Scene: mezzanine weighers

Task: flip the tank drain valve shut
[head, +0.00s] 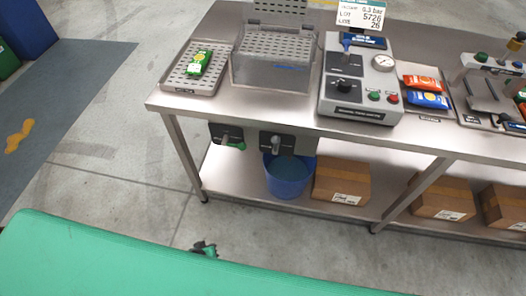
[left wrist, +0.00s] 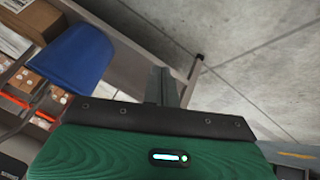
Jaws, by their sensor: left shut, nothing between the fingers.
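The steel tank (head: 273,70) stands on the bench with its perforated lid raised. Under the bench's front edge hang two dark valve panels, a left one (head: 226,134) and a right one (head: 284,145), each with a grey handle. Their labels are too small to read. The right handle is above a blue bucket (head: 287,182). My left gripper (left wrist: 163,84) is shut and empty in the left wrist view, with the bucket (left wrist: 78,55) to its left. In the head view a small dark end, apparently this gripper, shows low before the bench. My right gripper is out of view.
The steel bench (head: 305,128) has a lower shelf with cardboard boxes, one (head: 340,183) right of the bucket. On top are a perforated tray (head: 180,85) with a green packet, a control box (head: 350,100) and red and blue packets. The floor in front is clear.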

